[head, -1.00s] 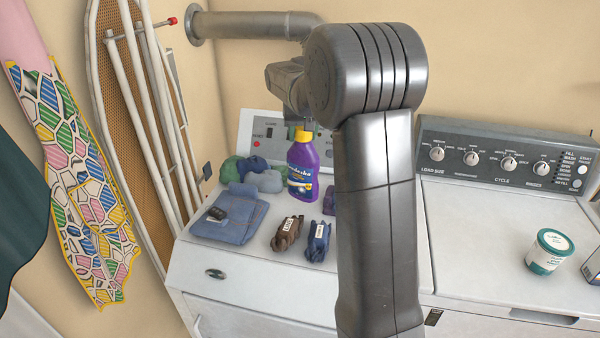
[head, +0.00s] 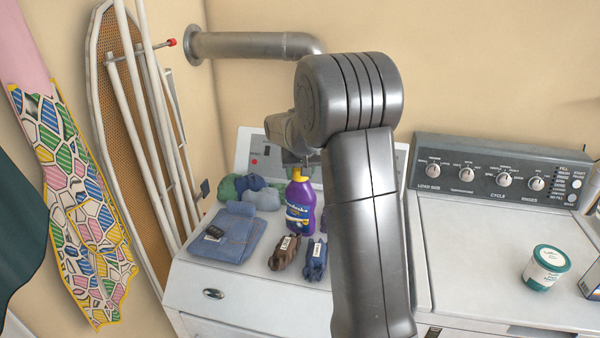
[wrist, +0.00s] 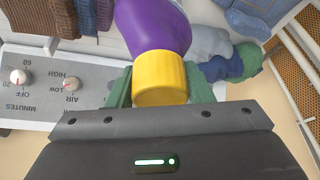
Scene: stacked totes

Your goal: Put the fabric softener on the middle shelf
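The fabric softener (head: 300,210) is a purple bottle with a yellow cap and a blue-and-white label. It is upright over the white machine top, among the clothes in the head view; I cannot tell whether its base touches the surface. In the wrist view the bottle (wrist: 153,25) points away from me, with its yellow cap (wrist: 160,78) between the green fingers of my gripper (wrist: 160,88). The fingers press against both sides of the cap. In the head view my arm hides most of the gripper. No middle shelf is in view.
Rolled clothes (head: 260,196), a folded blue cloth (head: 228,238), a brown bundle (head: 285,252) and a navy bundle (head: 314,260) crowd around the bottle. A teal-and-white tub (head: 546,268) stands on the washer (head: 480,240) at right. An ironing board (head: 125,130) leans at left.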

